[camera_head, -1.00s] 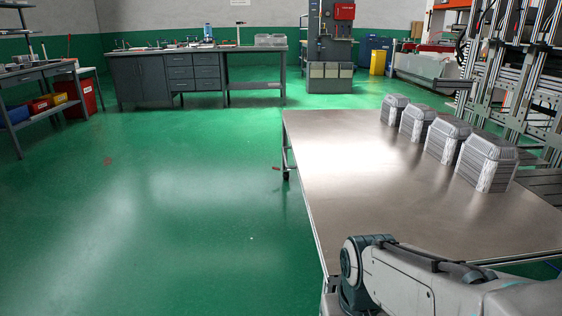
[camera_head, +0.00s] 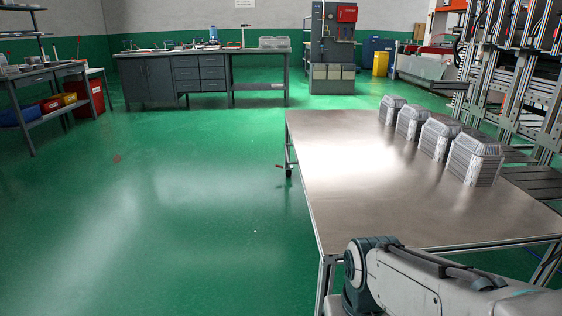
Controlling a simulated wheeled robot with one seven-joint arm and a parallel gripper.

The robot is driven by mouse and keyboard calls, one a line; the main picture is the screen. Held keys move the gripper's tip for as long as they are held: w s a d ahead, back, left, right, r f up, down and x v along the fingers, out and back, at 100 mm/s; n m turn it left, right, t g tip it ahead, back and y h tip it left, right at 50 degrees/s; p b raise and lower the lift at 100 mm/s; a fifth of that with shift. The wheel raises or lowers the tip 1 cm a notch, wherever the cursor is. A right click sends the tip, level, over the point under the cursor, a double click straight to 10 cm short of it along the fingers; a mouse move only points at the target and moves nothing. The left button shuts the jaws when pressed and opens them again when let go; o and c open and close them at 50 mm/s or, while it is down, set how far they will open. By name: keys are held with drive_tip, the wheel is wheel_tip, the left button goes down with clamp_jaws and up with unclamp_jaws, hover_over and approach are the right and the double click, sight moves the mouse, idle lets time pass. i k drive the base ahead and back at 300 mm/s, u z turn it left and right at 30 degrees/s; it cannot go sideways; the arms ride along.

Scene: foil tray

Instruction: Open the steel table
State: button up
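The steel table (camera_head: 345,205) stands at the right of the view, with a flat bare metal top and thin metal legs. Several silver foil trays (camera_head: 438,137) sit in a row along its right side, in what look like stacks. I see no drawer or door on the part of the table that shows. My arm is at the bottom right, in front of the table's near edge. My gripper is out of the picture.
Open green floor (camera_head: 160,210) fills the left and middle. A grey workbench with drawers (camera_head: 200,72) stands at the back. A shelf bench (camera_head: 45,105) is at the left. Metal frame machinery (camera_head: 520,75) stands close behind the trays on the right.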

sight(359, 177)
drive_tip(key=u, duration=1.2)
drive_tip(key=i, duration=2.55)
drive_tip(key=z, duration=1.5)
drive_tip(key=i, duration=0.45)
drive_tip(key=z, duration=0.35)
